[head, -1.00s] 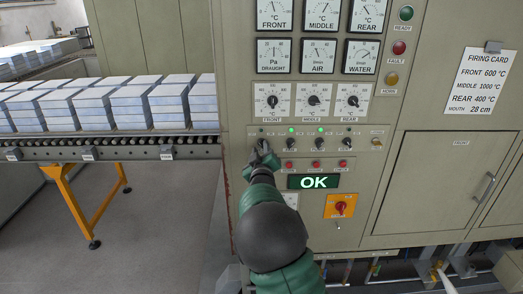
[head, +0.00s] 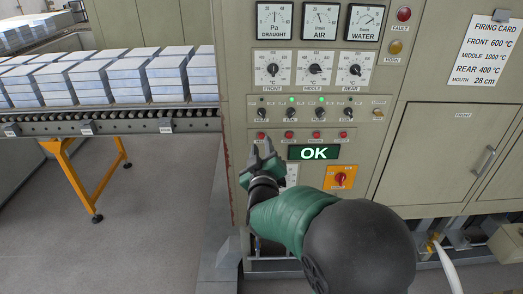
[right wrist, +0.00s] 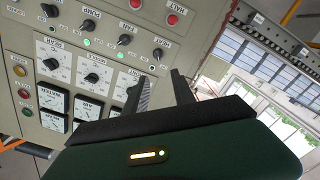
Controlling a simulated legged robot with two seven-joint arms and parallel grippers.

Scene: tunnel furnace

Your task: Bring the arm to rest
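My right gripper (head: 262,152) is in front of the lower left of the control panel (head: 325,72), below the row of small black knobs. In the right wrist view, its two fingers (right wrist: 161,78) stand apart with nothing between them. The leftmost black knob (head: 262,114) is above the gripper and clear of it. Two green lamps (head: 291,100) are lit above the knob row. The green display (head: 314,152) reads OK, just right of the gripper. My left gripper is in no view.
A roller conveyor (head: 110,121) with stacked pale blocks (head: 110,80) runs along the left. A red switch on an orange plate (head: 340,178) is near my right arm. A white hose (head: 447,265) and pipes lie low at right. The grey floor (head: 150,220) at left is clear.

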